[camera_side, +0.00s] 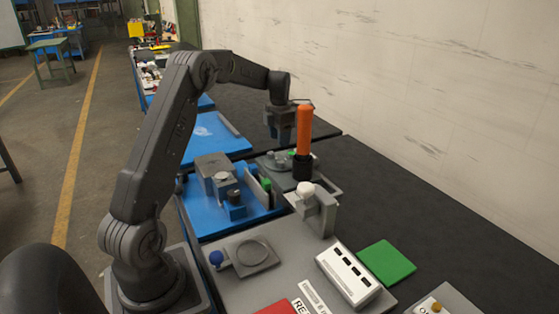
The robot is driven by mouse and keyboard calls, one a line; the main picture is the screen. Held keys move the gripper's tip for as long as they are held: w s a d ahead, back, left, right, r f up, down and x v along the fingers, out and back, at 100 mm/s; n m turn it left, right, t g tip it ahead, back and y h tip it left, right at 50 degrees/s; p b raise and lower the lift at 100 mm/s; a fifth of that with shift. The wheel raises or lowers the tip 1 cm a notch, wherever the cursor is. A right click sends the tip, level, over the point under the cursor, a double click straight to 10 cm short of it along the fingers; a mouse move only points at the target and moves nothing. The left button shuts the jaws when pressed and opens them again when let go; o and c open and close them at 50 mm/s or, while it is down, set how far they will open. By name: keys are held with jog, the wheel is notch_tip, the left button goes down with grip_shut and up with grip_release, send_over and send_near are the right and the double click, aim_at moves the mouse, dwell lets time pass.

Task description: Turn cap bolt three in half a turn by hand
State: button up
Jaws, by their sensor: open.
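My gripper (281,136) hangs at the end of my arm, pointing down above the far part of the work area, and is open. Just in front of it stands an upright tool with an orange handle (304,131) and a dark lower end. The tool partly covers the gripper, and I cannot tell whether they touch. Below the gripper is a grey plate (325,182) with small grey and green parts (283,156). The cap bolts are too small or hidden to tell apart.
A blue tray (262,213) with grey blocks lies left of the tool. A grey bracket with a white knob (306,189) stands nearer. A white slotted block (347,277), a green pad (386,263) and a blue knob (216,258) are in front. The dark table right of the tool is clear.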

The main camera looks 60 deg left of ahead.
aim_at(280, 162)
notch_tip(280, 162, down, 9)
jog(key=shift+r, duration=0.15)
jog(key=shift+c, duration=0.4)
jog(key=c, duration=0.8)
jog(key=m, duration=0.4)
jog(key=shift+m, duration=0.4)
jog(key=shift+c, duration=0.2)
jog(key=o, duration=0.9)
jog(key=shift+r, duration=0.1)
notch_tip(280, 162, up, 14)
jog(key=shift+f, duration=0.15)
